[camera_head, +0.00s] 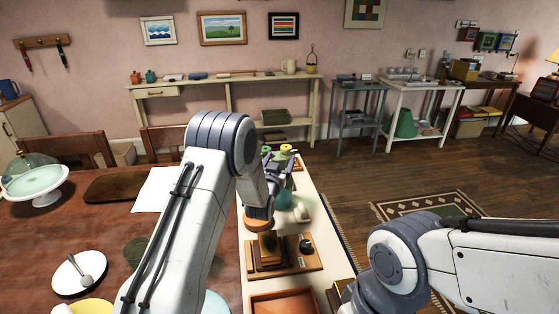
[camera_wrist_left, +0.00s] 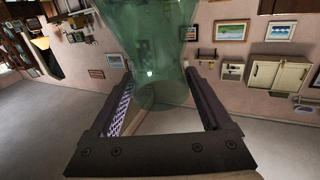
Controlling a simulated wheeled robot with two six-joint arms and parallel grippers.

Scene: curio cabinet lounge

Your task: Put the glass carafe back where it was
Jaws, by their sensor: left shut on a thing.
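The glass carafe is a see-through green vessel (camera_wrist_left: 150,50), large in the left wrist view. My left gripper (camera_wrist_left: 160,98) is shut on it, with one finger on each side of the glass. In the head view the left gripper (camera_head: 280,166) is over the narrow white table, partly hidden behind my own arm. Greenish glass (camera_head: 284,198) shows just below the fingers there. I cannot tell whether the carafe's base touches the table. My right arm comes in from the right, but its gripper is out of view.
The narrow white table (camera_head: 327,246) also bears a wooden stand with small items (camera_head: 310,262) and an orange-brown tray (camera_head: 262,297). A brown dining table (camera_head: 100,233) adjoins it on the left, with a glass-domed cake stand (camera_head: 42,184) and a white plate (camera_head: 66,281). Open floor lies to the right.

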